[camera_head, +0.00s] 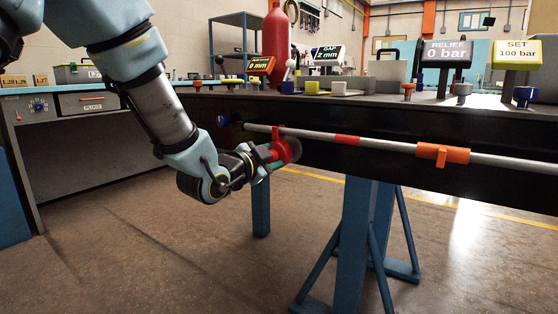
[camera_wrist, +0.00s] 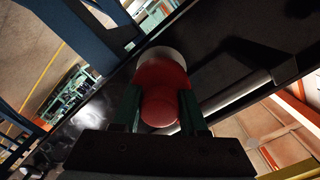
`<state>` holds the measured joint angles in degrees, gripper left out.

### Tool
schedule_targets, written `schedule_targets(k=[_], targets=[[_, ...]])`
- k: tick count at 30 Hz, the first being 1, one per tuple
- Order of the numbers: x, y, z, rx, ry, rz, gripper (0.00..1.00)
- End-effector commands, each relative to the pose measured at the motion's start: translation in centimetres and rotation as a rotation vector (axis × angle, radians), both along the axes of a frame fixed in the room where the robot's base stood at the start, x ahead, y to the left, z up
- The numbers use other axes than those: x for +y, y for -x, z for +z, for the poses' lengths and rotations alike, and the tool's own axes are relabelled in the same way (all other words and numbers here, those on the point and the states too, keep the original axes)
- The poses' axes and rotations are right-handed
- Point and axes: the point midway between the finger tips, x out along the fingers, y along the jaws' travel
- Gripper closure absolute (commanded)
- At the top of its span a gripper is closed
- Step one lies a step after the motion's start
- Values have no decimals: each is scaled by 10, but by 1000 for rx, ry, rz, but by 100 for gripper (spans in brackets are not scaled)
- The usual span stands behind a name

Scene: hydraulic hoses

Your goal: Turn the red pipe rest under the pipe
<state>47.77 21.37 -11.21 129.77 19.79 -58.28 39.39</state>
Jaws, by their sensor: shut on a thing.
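The red pipe rest (camera_head: 281,147) is at the left part of the bench's dark front face, close to the pipe's left end. A thin red prong of it reaches up to the pipe (camera_head: 385,146); the frame is too small to tell whether the pipe is borne by it. My gripper (camera_head: 268,156) comes in from the left and is at the rest. In the wrist view, my gripper's two green fingers (camera_wrist: 160,112) stand on either side of the rest's round red knob (camera_wrist: 161,104) and are shut on it. A pale round part shows behind the knob.
The pipe runs right along the bench front, with a red band (camera_head: 346,140) and an orange clamp (camera_head: 443,154) on it. A blue fitting (camera_head: 223,120) is at its left end. Blue trestle legs (camera_head: 357,235) stand below. The floor in front is clear.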

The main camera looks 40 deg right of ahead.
Motion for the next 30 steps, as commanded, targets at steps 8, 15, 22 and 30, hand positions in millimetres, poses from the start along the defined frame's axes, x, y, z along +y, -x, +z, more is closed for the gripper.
schedule_targets(k=[8, 15, 22, 30], targets=[[0, 1, 1, -19, -3, -2, 100], [-1, 1, 1, -18, -3, -4, 56], [0, 1, 1, -16, -3, -3, 30], [1, 1, 0, -14, -4, -1, 28]])
